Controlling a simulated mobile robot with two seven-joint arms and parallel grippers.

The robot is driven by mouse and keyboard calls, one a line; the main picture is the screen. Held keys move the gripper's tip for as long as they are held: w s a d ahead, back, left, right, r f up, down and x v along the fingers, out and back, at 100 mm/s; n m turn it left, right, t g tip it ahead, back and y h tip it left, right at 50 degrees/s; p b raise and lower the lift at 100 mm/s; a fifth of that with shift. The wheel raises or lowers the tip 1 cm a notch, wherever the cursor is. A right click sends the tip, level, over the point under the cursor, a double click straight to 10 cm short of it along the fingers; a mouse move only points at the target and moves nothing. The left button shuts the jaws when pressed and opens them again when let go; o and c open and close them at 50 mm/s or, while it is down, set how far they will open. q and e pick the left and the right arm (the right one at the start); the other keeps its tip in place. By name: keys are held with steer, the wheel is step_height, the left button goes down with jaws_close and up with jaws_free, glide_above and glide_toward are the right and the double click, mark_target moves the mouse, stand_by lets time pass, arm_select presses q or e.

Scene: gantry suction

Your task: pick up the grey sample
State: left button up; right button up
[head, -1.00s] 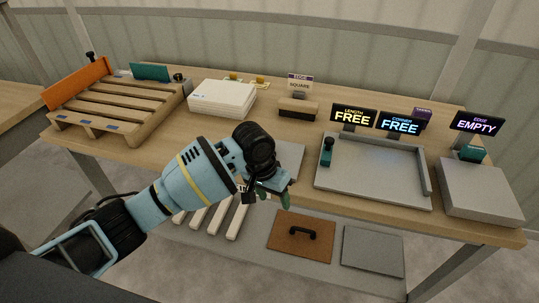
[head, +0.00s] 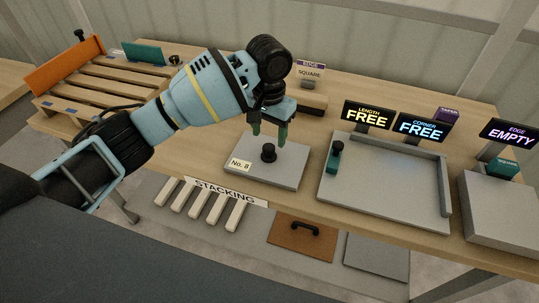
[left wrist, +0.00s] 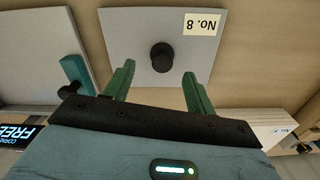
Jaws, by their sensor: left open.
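The grey sample is a flat square plate (head: 283,172) with a black knob (head: 268,153) standing in its middle and a "No. 8" label at its front left corner. It lies on the wooden table. The left wrist view also shows the plate (left wrist: 122,38), with the knob (left wrist: 162,57) close beyond the gap between the fingertips. My left gripper (head: 269,138) is open and empty, its green fingers pointing down above the knob. Its fingers also show in the left wrist view (left wrist: 158,76). I see no contact with the knob. My right gripper is not in view.
A grey tray (head: 385,187) with raised edges stands right of the plate, with "FREE" displays (head: 367,115) behind it. A grey block (head: 500,215) is at the far right. A wooden pallet (head: 100,92) is at the left. A "SQUARE" stand (head: 310,72) is behind the gripper.

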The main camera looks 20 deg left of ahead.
mark_target(268, 147)
arm_select(q)
step_height(268, 147, down, 2)
steer(key=shift+w+f, duration=0.15)
steer(key=f, duration=0.4)
steer(key=shift+w+a+f+b, duration=0.1)
steer(key=shift+w+a+b, duration=0.1)
steer(key=shift+w+b, duration=0.1)
steer(key=shift+f, duration=0.35)
steer(key=c, duration=1.2)
jaws_close()
